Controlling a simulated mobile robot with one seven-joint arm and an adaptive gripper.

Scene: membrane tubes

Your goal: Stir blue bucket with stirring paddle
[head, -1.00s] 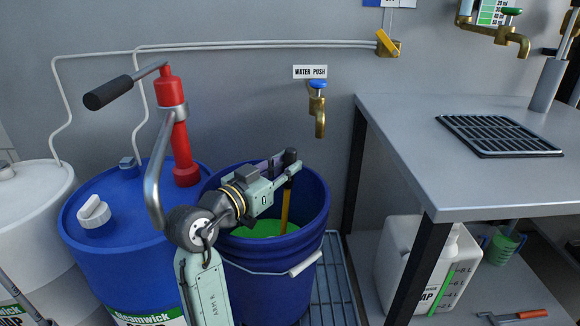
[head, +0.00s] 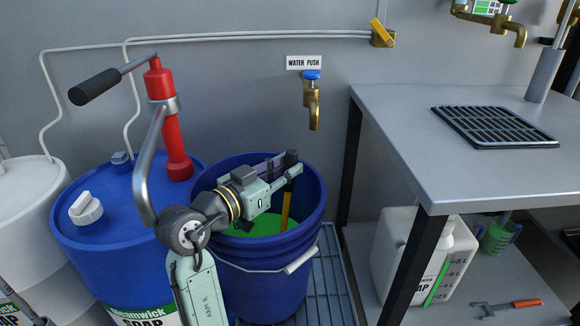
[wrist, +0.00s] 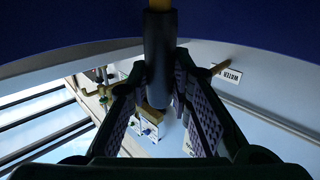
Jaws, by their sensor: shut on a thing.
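The blue bucket (head: 262,278) stands on a grate below the wall tap, with bright green liquid (head: 258,228) inside. My gripper (head: 286,170) is over the bucket's opening and shut on the dark grip of the stirring paddle (head: 286,205). The paddle's yellow shaft goes down nearly upright into the green liquid; its lower end is hidden. In the wrist view, the dark handle (wrist: 160,70) lies between the two fingers (wrist: 165,100), with the blue bucket wall behind at the top.
A blue soap drum (head: 110,250) with a red pump (head: 170,125) stands close left of the bucket. A brass tap (head: 312,105) hangs behind it. A steel table (head: 440,160) is at the right, with a white jug (head: 400,255) below.

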